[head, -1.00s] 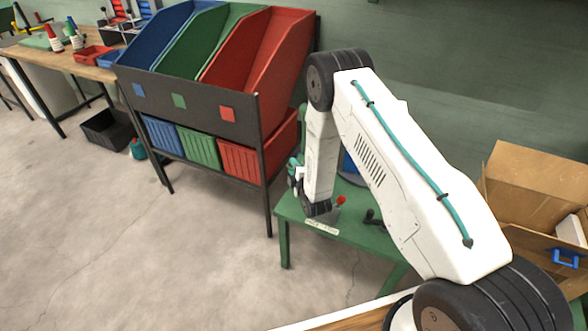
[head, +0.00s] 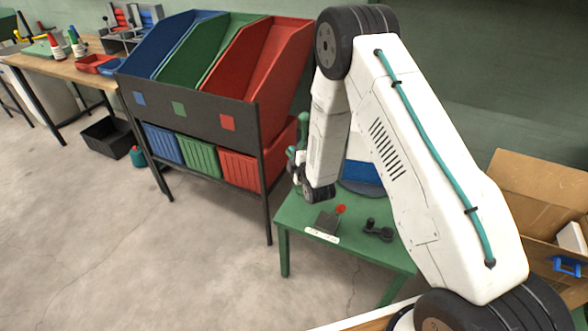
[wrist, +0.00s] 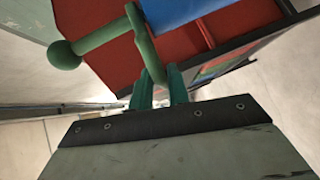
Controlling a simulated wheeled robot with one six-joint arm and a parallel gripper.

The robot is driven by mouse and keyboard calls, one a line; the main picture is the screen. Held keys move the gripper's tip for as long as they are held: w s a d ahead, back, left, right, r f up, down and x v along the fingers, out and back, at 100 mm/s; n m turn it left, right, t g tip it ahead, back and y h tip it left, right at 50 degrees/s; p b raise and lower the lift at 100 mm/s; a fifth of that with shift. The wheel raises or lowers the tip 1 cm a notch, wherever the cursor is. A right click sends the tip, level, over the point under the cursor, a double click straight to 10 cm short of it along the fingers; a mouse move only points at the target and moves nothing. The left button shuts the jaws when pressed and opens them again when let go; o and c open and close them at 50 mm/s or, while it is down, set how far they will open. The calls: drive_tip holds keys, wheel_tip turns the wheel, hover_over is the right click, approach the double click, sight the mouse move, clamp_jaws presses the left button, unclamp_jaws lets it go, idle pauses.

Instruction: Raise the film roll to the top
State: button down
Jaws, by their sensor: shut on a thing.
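My gripper (wrist: 160,78) has teal fingers, shut on a green crank handle (wrist: 148,48). The handle is a bent rod with a round ball (wrist: 65,55) on one end. In the head view my gripper (head: 296,170) is small, beside the left edge of the green table (head: 295,240), with a green upright piece (head: 303,130) at it. A blue object (head: 361,172) stands on a dark round base behind my arm, partly hidden. I cannot make out which part is the film roll.
A grey box with a red-knobbed lever (head: 340,209) and a dark crank-like part (head: 377,231) lie on the green table. A rack of coloured bins (head: 210,120) stands close on the left. An open cardboard box (head: 535,190) is at the right.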

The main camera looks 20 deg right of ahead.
wheel_tip(320, 180, up, 3)
drive_tip(key=shift+f, duration=0.1)
drive_tip(key=c, duration=1.5)
unclamp_jaws()
drive_tip(key=shift+s, duration=0.15)
drive_tip(key=s, duration=0.2)
drive_tip(key=s+r, duration=0.1)
drive_tip(key=s, duration=0.4)
drive_tip(key=shift+s+d+r, duration=0.2)
drive_tip(key=shift+s+d, duration=0.1)
drive_tip(key=shift+d, duration=0.05)
